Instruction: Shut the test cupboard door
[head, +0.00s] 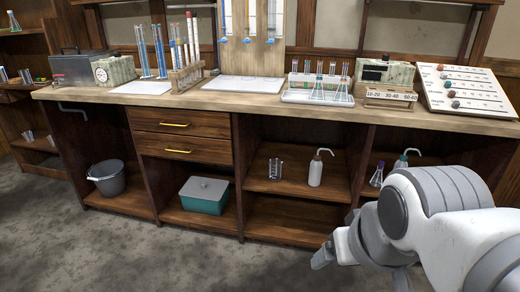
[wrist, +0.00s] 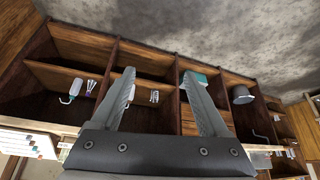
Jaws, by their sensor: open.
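I cannot make out a cupboard door for certain in either view. The wooden bench (head: 100,100) has open compartments below its top, and no door leaf shows clearly across them. My arm covers the bench's lower right part in the head view. My gripper (head: 325,257) is low in front of the bench, right of the middle. In the wrist view my gripper (wrist: 158,76) is open, its two fingers spread with nothing between them. The compartments appear upside down beyond the fingers.
Two drawers (head: 176,138) have brass handles. A grey bucket (head: 107,178), a teal box (head: 204,196) and a white wash bottle (head: 316,170) stand in the compartments. Glassware and a test tube rack (head: 187,76) stand on the bench. The floor (head: 150,255) in front is clear.

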